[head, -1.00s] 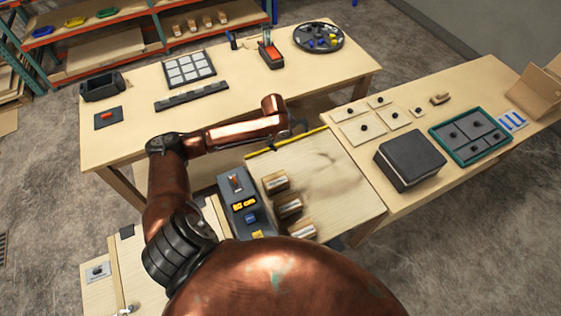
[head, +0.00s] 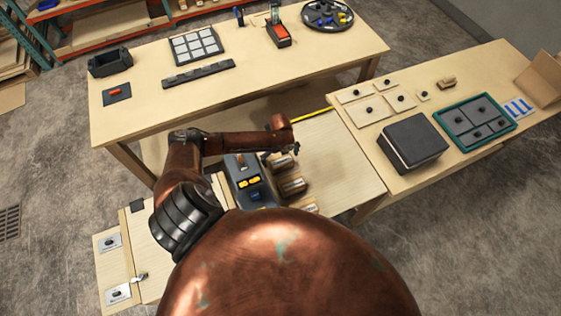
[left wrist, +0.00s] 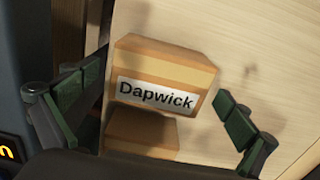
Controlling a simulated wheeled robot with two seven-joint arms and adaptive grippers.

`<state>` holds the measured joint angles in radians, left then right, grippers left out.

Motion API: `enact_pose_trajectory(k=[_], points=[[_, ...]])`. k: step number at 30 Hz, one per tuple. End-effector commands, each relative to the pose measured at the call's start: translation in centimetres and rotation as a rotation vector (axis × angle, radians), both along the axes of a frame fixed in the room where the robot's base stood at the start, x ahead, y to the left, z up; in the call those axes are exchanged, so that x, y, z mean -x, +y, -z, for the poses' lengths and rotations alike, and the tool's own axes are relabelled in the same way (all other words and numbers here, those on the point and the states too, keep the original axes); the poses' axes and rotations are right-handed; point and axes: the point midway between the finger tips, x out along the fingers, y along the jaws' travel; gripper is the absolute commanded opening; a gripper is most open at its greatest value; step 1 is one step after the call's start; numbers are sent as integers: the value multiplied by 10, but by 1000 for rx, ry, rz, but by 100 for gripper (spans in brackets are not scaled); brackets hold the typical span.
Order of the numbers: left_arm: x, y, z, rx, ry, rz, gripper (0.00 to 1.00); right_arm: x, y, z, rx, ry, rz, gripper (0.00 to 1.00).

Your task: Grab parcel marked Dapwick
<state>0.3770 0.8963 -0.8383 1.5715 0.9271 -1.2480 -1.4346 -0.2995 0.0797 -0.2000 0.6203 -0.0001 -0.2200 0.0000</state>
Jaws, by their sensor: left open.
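The parcel marked Dapwick (left wrist: 165,72) is a small tan box with a paler tape band and a white label, seen in the left wrist view. My left gripper (left wrist: 160,88) is open, with one dark green finger on each side of the parcel. Gaps show between the fingers and the box, and I see no grip on it. In the head view my left gripper (head: 289,149) is over the farthest of the small parcels (head: 282,164), whose label I cannot read there. My right gripper is not in view.
Another parcel (left wrist: 140,130) lies just below the Dapwick one in the left wrist view. The grey console (head: 247,183) with yellow and blue buttons stands left of the parcels. Bare tabletop (head: 335,165) lies to their right. A dark box (head: 412,142) sits farther right.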

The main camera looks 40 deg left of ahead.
Motion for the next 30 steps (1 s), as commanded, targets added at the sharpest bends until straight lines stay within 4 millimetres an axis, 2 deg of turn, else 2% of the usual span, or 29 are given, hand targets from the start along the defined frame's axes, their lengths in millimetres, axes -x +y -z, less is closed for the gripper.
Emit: enact_pose_trajectory(k=[7,30], points=[[-1,0,2,0,-1,1,100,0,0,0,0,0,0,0],[-1,1,1,0,-1,0,47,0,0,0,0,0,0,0]])
